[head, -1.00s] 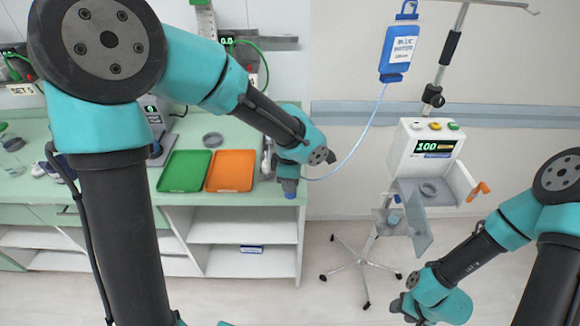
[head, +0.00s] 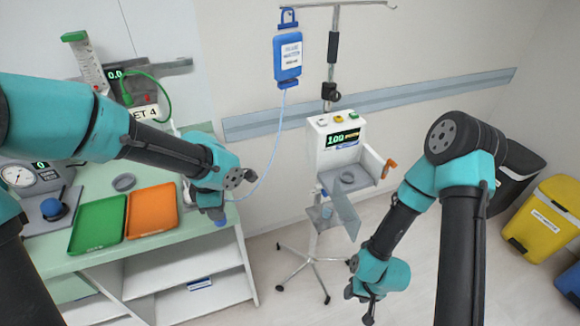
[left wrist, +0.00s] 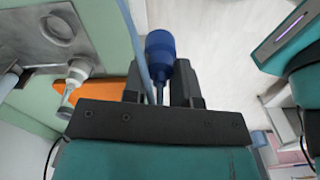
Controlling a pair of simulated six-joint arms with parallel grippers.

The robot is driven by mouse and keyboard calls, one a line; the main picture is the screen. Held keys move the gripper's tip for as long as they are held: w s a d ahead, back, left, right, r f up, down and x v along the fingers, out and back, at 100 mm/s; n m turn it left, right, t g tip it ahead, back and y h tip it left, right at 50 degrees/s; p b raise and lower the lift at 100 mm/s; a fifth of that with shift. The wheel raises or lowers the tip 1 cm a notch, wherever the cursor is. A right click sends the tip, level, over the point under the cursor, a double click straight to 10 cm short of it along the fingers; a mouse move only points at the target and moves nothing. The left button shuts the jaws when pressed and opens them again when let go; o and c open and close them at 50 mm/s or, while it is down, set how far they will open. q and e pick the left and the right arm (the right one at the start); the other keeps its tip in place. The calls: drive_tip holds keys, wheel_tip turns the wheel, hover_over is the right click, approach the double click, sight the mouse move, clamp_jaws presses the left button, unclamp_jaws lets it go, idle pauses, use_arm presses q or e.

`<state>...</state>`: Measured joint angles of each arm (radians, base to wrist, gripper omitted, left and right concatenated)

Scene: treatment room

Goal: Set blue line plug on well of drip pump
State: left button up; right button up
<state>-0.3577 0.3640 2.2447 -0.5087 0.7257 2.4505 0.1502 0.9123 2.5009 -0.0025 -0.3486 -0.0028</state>
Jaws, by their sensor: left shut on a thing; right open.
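The blue line plug (left wrist: 160,52) is between the jaws of my left gripper (left wrist: 162,88) in the left wrist view. In the head view my left gripper (head: 216,212) is shut on it above the counter's right edge, with the plug's blue tip (head: 221,222) just showing. A pale line runs from it up to the blue water bag (head: 288,58). The drip pump (head: 326,152) stands to the right on a wheeled stand. My right gripper (head: 360,292) is open and empty, low in front of the stand.
A green tray (head: 98,224) and an orange tray (head: 153,210) lie on the counter, with a grey ring (head: 123,182) behind them. A clear door (head: 346,213) hangs open below the pump shelf. An orange lever (head: 389,169) sticks out at its right. Yellow bin (head: 545,222) stands far right.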

use_arm(q)
drive_tip(key=w+a+r+m, duration=0.4)
drive_tip(key=w+r+m, duration=0.6)
drive_tip(key=m, duration=0.9)
drive_tip(key=shift+a+r, duration=0.4)
drive_tip(key=shift+r, duration=0.3)
drive_tip(key=shift+d, duration=0.1)
